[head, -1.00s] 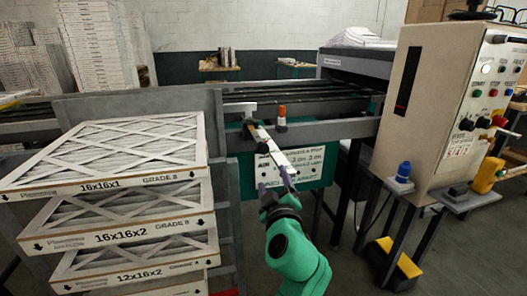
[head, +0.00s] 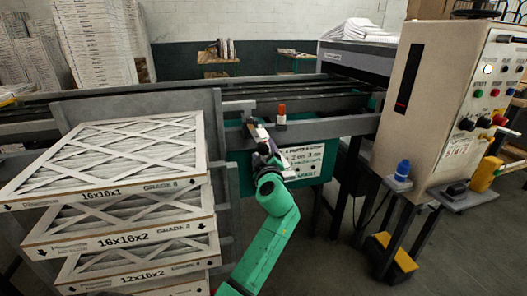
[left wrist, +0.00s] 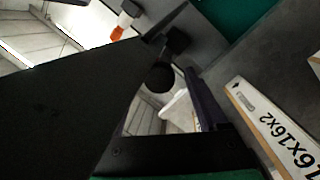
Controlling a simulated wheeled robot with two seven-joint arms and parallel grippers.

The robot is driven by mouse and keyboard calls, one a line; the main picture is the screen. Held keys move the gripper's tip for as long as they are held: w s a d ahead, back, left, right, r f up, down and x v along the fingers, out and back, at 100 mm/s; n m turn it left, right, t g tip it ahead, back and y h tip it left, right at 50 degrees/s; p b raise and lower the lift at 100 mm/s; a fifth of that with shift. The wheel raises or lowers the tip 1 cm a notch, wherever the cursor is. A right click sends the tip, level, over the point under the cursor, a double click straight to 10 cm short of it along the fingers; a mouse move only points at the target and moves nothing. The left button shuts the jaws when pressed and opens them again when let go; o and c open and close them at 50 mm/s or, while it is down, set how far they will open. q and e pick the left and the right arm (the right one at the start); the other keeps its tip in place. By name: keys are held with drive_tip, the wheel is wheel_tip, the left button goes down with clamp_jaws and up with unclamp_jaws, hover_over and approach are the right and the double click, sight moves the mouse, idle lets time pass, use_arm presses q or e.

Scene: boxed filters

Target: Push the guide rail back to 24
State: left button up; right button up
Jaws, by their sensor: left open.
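A long dark rail (head: 310,99) runs along the conveyor behind its grey front beam (head: 330,128). I cannot tell for certain whether it is the guide rail, and no 24 mark is readable. A grey bracket (head: 238,106) and an orange-topped post (head: 281,113) stand at the front beam. My left gripper (head: 259,134) is open at the beam, just left of the post. In the left wrist view a round black knob (left wrist: 160,78) shows near the dark fingers, with the orange-topped post (left wrist: 122,25) beyond. Contact cannot be told. My right gripper is out of view.
Stacked boxed filters (head: 110,190) stand close on the left of my arm. Floor between is open.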

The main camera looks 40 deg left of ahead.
use_arm(q)
clamp_jaws()
idle(1.4)
